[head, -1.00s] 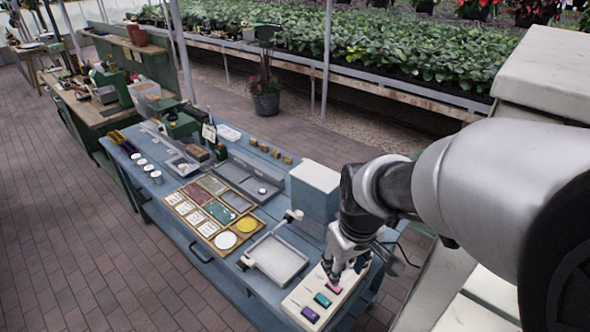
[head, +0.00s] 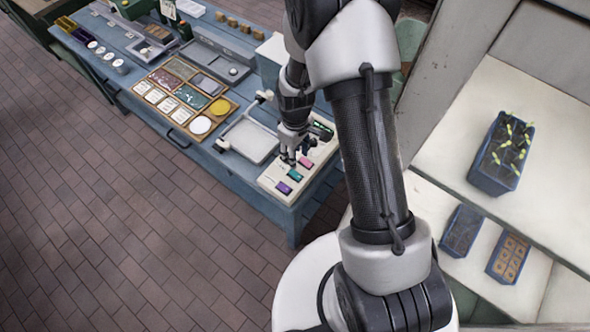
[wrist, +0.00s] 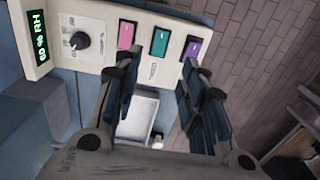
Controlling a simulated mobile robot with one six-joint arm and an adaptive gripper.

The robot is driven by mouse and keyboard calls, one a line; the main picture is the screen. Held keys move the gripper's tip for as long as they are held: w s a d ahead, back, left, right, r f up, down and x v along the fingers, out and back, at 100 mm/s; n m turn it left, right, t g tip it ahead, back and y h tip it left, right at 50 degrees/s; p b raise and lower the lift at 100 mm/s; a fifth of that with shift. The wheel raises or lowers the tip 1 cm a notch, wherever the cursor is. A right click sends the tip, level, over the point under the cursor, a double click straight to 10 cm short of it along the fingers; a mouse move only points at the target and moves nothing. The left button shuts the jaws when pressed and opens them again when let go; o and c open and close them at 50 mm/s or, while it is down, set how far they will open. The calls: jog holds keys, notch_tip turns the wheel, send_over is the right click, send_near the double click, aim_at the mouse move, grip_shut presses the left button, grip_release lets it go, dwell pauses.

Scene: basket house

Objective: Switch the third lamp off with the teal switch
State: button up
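The teal switch (head: 295,174) is the middle of three coloured switches on a cream control panel (head: 268,182). It also shows in the wrist view (wrist: 159,41), between the pink switch (wrist: 127,35) and the purple switch (wrist: 192,47). My gripper (head: 290,158) is over the panel, close to the pink and teal switches in the head view. In the wrist view its fingers (wrist: 157,88) are spread apart with nothing between them, and the teal switch lies beyond their tips. I cannot tell contact with the panel. I cannot make out any lamp or its state.
The panel also has a black dial (wrist: 81,41) and a green humidity display (wrist: 38,38). A grey tray (head: 249,141) and a wooden sample box (head: 222,124) are on the blue bench. Shelves with a seedling tray (head: 500,160) stand at right. Brick floor is open at left.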

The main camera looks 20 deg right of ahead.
aim_at(295, 174)
notch_tip(295, 174, down, 11)
jog(key=shift+f+b, duration=0.1)
jog(key=shift+b, duration=0.55)
jog(key=shift+c, duration=0.4)
grip_shut()
